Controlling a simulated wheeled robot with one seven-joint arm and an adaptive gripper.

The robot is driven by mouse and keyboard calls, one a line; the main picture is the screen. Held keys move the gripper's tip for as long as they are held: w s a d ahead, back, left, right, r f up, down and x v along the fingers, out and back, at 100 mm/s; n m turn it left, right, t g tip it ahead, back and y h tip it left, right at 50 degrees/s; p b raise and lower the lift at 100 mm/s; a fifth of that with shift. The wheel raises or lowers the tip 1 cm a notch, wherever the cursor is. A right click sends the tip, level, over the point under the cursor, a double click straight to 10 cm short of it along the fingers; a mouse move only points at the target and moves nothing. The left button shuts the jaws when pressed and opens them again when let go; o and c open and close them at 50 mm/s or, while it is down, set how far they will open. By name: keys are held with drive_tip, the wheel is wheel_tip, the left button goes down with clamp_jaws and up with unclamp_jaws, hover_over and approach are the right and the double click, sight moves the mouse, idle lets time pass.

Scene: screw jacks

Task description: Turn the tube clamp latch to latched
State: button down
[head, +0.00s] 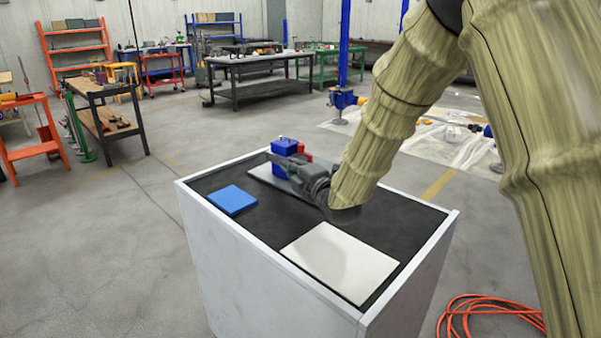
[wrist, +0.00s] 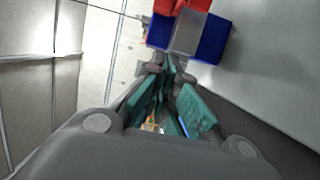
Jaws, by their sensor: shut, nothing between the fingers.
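The tube clamp has a blue body (head: 285,146) and stands on a pale base plate (head: 258,172) at the far end of the cabinet top. A small red part (head: 303,148), perhaps the latch, shows at its right. In the wrist view the clamp's blue body (wrist: 213,40) is at the top, with a grey piece (wrist: 187,35) between its blue sides and a red part (wrist: 190,6) above. My gripper (head: 275,158) is shut and empty, close beside the clamp. Its fingertips (wrist: 166,68) lie just below the blue body in the wrist view; contact cannot be told. My gripper hides part of the clamp in the head view.
A flat blue block (head: 232,200) lies at the left of the dark cabinet top, and a pale flat panel (head: 340,262) lies nearer the front. A raised white rim (head: 262,282) edges the top. Dark surface between them is free.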

sight(305, 154)
drive_tip(key=shift+w+d, duration=1.3)
drive_tip(key=shift+d, duration=0.1)
drive_tip(key=shift+d, duration=0.1)
drive_tip(key=shift+y, duration=0.3)
